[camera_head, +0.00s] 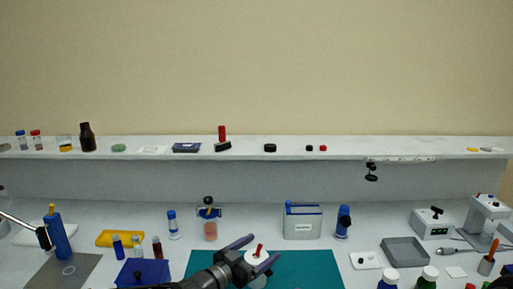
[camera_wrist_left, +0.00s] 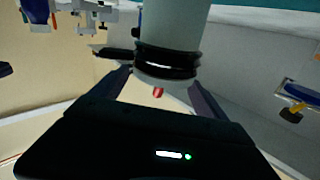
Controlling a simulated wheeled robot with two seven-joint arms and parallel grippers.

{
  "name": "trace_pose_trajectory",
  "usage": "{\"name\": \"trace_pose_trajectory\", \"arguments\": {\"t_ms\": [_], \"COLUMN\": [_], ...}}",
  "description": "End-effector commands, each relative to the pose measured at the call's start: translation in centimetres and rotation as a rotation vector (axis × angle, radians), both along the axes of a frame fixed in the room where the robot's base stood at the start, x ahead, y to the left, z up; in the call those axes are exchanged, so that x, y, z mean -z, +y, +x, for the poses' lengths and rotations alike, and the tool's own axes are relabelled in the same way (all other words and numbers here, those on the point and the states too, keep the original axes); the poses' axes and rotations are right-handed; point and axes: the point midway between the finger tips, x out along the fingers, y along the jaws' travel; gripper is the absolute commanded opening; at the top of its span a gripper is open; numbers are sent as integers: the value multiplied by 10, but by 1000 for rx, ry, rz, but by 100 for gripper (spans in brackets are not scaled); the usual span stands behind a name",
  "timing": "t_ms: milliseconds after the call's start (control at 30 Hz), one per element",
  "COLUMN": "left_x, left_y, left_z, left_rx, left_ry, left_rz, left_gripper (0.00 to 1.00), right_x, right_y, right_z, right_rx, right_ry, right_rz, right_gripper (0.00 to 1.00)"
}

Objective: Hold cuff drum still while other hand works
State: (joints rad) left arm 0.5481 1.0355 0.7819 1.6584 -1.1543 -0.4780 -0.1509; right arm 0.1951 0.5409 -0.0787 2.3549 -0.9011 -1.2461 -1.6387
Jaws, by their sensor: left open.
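The cuff drum (camera_head: 257,257) is a pale cylinder with a red peg on top, standing on the teal mat (camera_head: 310,268) in the head view. In the left wrist view the drum (camera_wrist_left: 175,28) shows large, with black bands (camera_wrist_left: 168,62) around it and a small red tip. My left gripper (camera_head: 265,247) is open, with one dark finger on each side of the drum. I cannot tell whether either finger touches it. Part of the drum's lower side is hidden by the gripper. My right gripper is not in view.
Vials and a blue mat (camera_head: 143,272) lie left. A shelf (camera_head: 330,148) runs along the back.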

Motion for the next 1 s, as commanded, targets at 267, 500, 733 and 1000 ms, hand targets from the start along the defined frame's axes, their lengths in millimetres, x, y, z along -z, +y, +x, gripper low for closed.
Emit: {"name": "trace_pose_trajectory", "arguments": {"t_ms": [267, 500, 733, 1000], "left_x": [0, 0, 0, 0], "left_y": [0, 10, 39, 75], "left_z": [0, -9, -38, -75], "left_rx": [0, -1, -2, -2], "left_ry": [0, 0, 0, 0], "left_rz": [0, 1, 4, 3], "left_gripper": [91, 91, 91, 91], "right_x": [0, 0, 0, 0], "right_y": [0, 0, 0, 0], "right_z": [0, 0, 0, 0], "right_rx": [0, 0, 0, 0], "right_ry": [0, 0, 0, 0], "right_rz": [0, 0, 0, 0], "right_gripper": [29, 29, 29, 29]}}
